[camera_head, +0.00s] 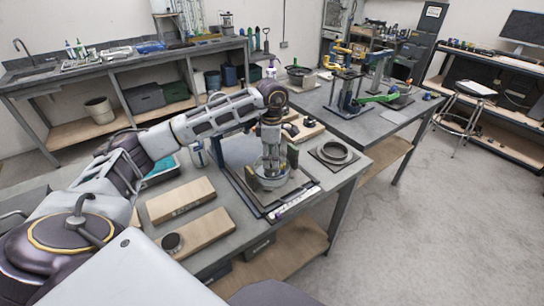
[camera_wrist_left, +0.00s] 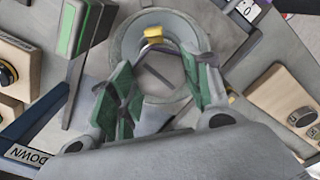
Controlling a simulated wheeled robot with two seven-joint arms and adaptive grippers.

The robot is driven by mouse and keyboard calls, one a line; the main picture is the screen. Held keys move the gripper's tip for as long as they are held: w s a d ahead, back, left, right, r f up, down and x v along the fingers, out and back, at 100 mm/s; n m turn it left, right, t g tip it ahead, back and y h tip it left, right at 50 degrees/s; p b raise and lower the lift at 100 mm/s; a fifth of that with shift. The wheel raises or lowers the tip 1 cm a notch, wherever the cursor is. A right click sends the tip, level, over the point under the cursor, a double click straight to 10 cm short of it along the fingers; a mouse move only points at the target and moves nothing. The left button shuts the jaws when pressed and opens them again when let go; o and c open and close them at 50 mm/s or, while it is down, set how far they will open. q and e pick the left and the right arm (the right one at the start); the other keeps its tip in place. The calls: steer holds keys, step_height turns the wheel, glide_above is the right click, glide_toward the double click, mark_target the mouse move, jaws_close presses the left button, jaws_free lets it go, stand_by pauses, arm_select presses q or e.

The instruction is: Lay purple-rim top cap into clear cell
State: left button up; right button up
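My left gripper (camera_head: 271,168) points down over the bench, above a dark square base. Its fingers are apart. A clear round cell (camera_head: 268,181) stands on the base, between and just below the fingers. Contact with the wall cannot be told. A small brass piece (camera_wrist_left: 153,36) shows at the cell's far side. My right gripper is not in view.
A dark ring (camera_head: 335,153) lies on a square mat to the right. Two wooden blocks (camera_head: 180,200) (camera_head: 197,233), one with a dark round knob, lie to the left. A purple-white strip (camera_head: 294,202) lies at the base's front edge. Another bench with a press (camera_head: 347,95) stands behind.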

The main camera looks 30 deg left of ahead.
arm_select(q)
steer(key=o, duration=0.5)
steer(key=shift+r, duration=6)
